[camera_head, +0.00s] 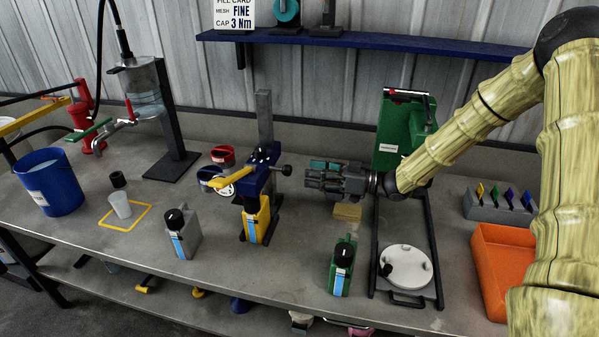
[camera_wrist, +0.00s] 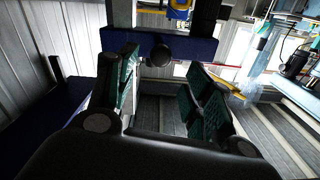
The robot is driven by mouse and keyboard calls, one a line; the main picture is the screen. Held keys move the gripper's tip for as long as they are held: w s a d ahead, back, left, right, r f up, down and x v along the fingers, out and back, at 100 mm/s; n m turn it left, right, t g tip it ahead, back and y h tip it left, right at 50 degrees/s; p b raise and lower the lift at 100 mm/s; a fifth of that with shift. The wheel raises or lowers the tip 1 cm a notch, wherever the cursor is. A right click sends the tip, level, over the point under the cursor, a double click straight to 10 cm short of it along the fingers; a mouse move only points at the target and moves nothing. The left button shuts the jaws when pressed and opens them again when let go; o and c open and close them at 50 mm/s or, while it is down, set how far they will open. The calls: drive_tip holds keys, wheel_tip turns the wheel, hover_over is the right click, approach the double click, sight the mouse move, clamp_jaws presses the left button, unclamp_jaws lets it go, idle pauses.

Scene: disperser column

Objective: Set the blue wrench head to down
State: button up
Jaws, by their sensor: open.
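The blue head (camera_head: 257,177) sits on an upright grey column (camera_head: 264,112) at mid-bench. A black knob (camera_head: 287,170) sticks out of its right side, and a yellow arm (camera_head: 230,183) reaches out to its left. My gripper (camera_head: 309,180) is just right of the knob and points left at it. In the wrist view my gripper (camera_wrist: 165,75) is open. Its green-padded fingers stand either side of the black knob (camera_wrist: 160,54), which shows ahead on the blue head (camera_wrist: 197,49). I cannot tell whether any pad touches the knob.
A yellow box with a dial (camera_head: 257,222) stands just below the head. A grey box (camera_head: 181,232) and a green box (camera_head: 342,264) stand nearby. Red and blue cups (camera_head: 222,154) lie behind left. A green machine (camera_head: 398,130) and orange tray (camera_head: 500,262) are at right. A blue shelf (camera_head: 360,40) hangs above.

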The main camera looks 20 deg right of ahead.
drive_tip(key=shift+v, duration=1.85)
